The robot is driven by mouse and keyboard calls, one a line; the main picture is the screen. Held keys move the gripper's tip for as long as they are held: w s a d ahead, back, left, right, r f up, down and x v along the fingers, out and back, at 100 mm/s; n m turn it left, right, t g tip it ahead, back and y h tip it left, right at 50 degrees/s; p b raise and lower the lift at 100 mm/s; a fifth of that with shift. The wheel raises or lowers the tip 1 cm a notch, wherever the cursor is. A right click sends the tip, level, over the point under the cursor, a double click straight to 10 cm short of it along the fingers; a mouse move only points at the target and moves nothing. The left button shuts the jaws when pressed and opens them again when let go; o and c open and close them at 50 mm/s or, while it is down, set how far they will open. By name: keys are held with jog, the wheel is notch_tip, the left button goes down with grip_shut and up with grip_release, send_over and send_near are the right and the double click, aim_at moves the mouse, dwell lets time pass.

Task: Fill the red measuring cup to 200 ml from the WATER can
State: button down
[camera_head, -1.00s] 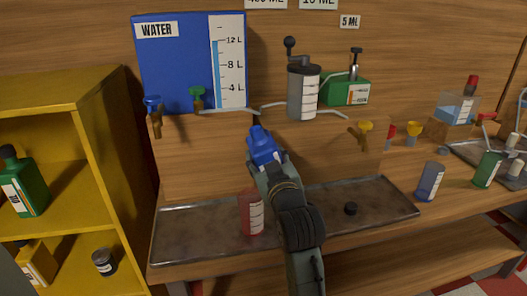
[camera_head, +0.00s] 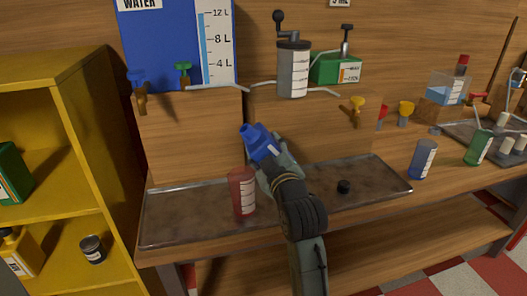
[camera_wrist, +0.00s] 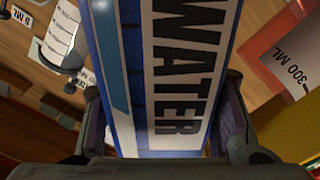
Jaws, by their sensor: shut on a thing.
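The red measuring cup (camera_head: 241,193) stands upright on the metal tray, with pale marks on its side. No liquid level can be made out in it. My gripper (camera_head: 274,160) is shut on the blue WATER can (camera_head: 259,141), above and a little right of the cup. The can tilts with its narrow mouth to the upper left, apart from the cup. In the wrist view the can (camera_wrist: 180,70) fills the space between the jaws, showing its white WATER label. No stream of water shows.
The metal tray (camera_head: 165,222) also holds a small black cap (camera_head: 344,187). Behind it are a large blue WATER tank (camera_head: 160,60) with taps, a grey cylinder (camera_head: 293,70) and a green container (camera_head: 337,67). A yellow shelf (camera_head: 75,200) stands left.

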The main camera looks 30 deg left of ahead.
jog(key=shift+w+d+f+n+b, duration=0.15)
jog(key=shift+f+n+b, duration=0.25)
jog(key=shift+b, duration=0.15)
jog(key=shift+w+d+f+n+b, duration=0.1)
jog(key=shift+f+n+b, duration=0.3)
jog(key=shift+b, duration=0.1)
jog(key=n+b, duration=0.3)
jog(key=shift+w+d, duration=0.4)
jog(key=n+b, duration=0.2)
jog(key=n, duration=0.1)
jog(key=shift+w+r, duration=0.1)
jog(key=shift+r, duration=0.3)
jog(key=shift+n, duration=0.3)
jog(key=shift+d+r+n, duration=0.1)
jog(key=shift+r+n, duration=0.05)
jog(key=shift+n, duration=0.15)
dwell(4.9)
